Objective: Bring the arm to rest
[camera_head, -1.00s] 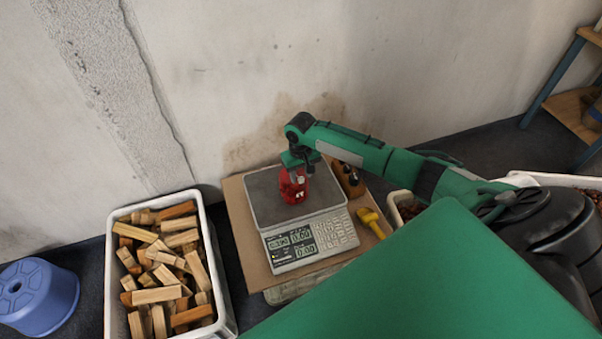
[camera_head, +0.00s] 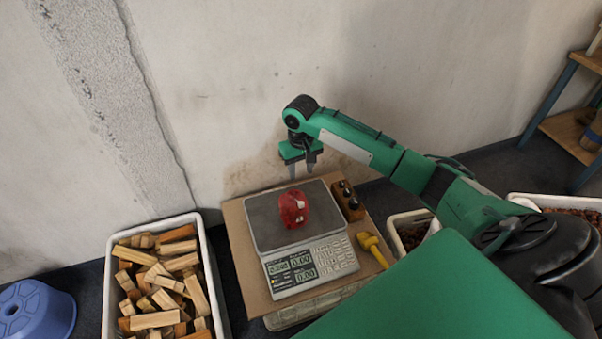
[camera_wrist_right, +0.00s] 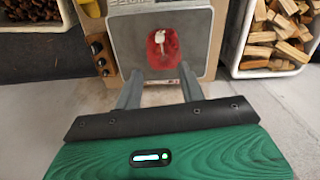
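My right gripper (camera_head: 301,172) is raised behind and above the scale (camera_head: 266,226), with its two fingers apart and nothing between them. In the right wrist view the open fingers (camera_wrist_right: 159,90) point toward the scale (camera_wrist_right: 130,48). A red bag (camera_head: 293,208) rests on the scale's grey plate, apart from the gripper. The bag (camera_wrist_right: 162,58) also shows in the right wrist view, with a pale mark on it. My left gripper is out of view.
A white crate (camera_head: 206,262) of wood blocks stands left of the scale, with a blue tub (camera_head: 45,312) beyond it. A dark-holed wooden block (camera_head: 347,201) and a yellow-handled tool (camera_head: 372,247) lie right of the scale. Chestnut crates (camera_head: 526,199) and a shelf (camera_head: 568,140) are at the right.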

